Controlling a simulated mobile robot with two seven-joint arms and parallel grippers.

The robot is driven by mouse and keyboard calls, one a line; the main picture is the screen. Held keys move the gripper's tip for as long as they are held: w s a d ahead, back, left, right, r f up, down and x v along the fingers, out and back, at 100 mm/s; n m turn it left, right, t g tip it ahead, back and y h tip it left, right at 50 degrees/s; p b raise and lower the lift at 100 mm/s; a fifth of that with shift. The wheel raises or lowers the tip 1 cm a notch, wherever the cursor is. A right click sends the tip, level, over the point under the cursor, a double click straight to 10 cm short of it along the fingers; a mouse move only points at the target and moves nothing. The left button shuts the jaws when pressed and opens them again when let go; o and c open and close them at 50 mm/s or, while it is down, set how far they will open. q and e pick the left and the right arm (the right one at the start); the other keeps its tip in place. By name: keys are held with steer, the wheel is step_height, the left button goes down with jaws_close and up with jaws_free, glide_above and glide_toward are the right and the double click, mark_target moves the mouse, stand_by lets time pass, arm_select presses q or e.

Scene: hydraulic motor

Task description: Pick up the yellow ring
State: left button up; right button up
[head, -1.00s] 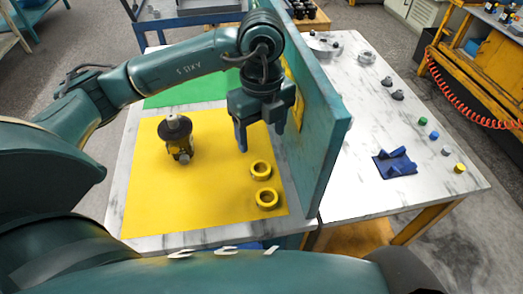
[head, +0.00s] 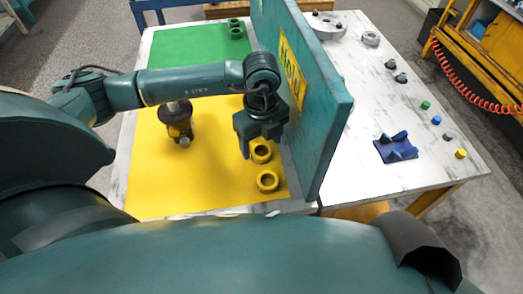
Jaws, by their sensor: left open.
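Two yellow rings lie on the yellow mat (head: 200,195), close to the teal upright panel. The front yellow ring (head: 267,182) is fully visible. The rear yellow ring (head: 262,154) is partly covered by my left gripper (head: 261,146). My left gripper is open and points down at the rear ring, with a finger at its left side and the other toward the panel. I cannot tell how high the fingertips are above the mat. My right gripper is not in view.
The teal panel (head: 325,110) stands just right of the gripper. Green rings (head: 236,28) lie on the green mat (head: 185,47). A blue bracket (head: 396,149) and small parts are beyond the panel.

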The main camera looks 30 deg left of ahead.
arm_select(q)
step_height(320, 180, down, 2)
steer(key=c, duration=1)
steer(key=shift+c, duration=0.2)
steer(key=shift+r, duration=0.1)
